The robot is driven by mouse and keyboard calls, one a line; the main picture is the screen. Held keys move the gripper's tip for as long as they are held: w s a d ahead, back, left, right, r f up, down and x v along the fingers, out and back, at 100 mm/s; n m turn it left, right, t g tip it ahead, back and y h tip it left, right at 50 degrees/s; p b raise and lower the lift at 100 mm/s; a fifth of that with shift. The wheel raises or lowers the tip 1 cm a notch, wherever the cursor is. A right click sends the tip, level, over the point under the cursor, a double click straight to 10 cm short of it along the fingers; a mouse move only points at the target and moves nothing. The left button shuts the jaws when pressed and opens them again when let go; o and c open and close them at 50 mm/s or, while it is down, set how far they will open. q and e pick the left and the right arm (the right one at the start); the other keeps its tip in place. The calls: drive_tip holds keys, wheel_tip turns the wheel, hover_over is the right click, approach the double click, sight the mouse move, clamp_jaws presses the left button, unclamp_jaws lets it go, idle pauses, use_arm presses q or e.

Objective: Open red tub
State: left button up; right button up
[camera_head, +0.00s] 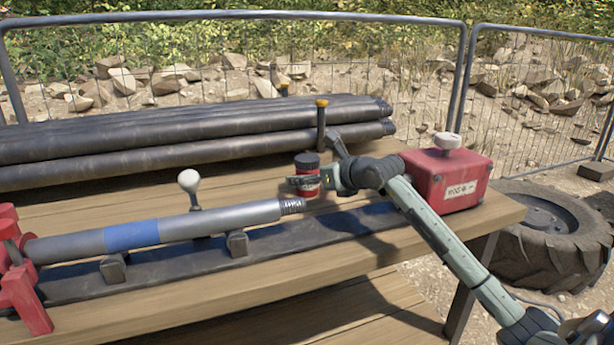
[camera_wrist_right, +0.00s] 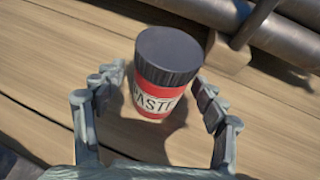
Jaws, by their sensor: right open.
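The red tub (camera_head: 307,180) stands upright on the wooden bench, with its dark ribbed lid (camera_head: 306,160) on. In the right wrist view the tub (camera_wrist_right: 156,97) shows a white label with partly hidden lettering, and the lid (camera_wrist_right: 169,54) is on top. My right gripper (camera_head: 308,184) reaches in from the right at the tub's height. In the wrist view its fingers (camera_wrist_right: 160,90) are open, one on each side of the tub, with gaps visible. My left gripper is not in view.
A red box (camera_head: 450,178) with a pale knob stands right of my arm. Dark pipes (camera_head: 190,145) lie behind the tub. A grey rod with a blue band (camera_head: 131,234) and threaded end lies left of it. A white-knobbed lever (camera_head: 189,182) stands behind the rod.

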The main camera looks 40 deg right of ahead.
sight(310, 159)
drive_tip(key=shift+w+f, duration=0.2)
drive_tip(key=shift+w, duration=0.35)
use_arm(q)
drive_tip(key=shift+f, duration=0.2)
use_arm(e)
drive_tip(key=c, duration=1.6)
drive_tip(key=shift+r, duration=0.15)
drive_tip(key=shift+r, duration=0.5)
wheel_tip(310, 159, up, 3)
drive_tip(key=shift+f, duration=0.1)
use_arm(q)
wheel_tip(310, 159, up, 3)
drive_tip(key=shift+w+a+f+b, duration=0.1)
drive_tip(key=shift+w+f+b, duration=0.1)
drive_tip(key=shift+b, duration=0.35)
use_arm(e)
drive_tip(key=a+r, duration=0.2)
drive_tip(key=a, duration=0.2)
drive_tip(key=a+r, duration=0.2)
drive_tip(key=a, duration=0.1)
drive_tip(key=a+r, duration=0.3)
drive_tip(key=a, duration=0.1)
drive_tip(key=shift+w+a, duration=0.3)
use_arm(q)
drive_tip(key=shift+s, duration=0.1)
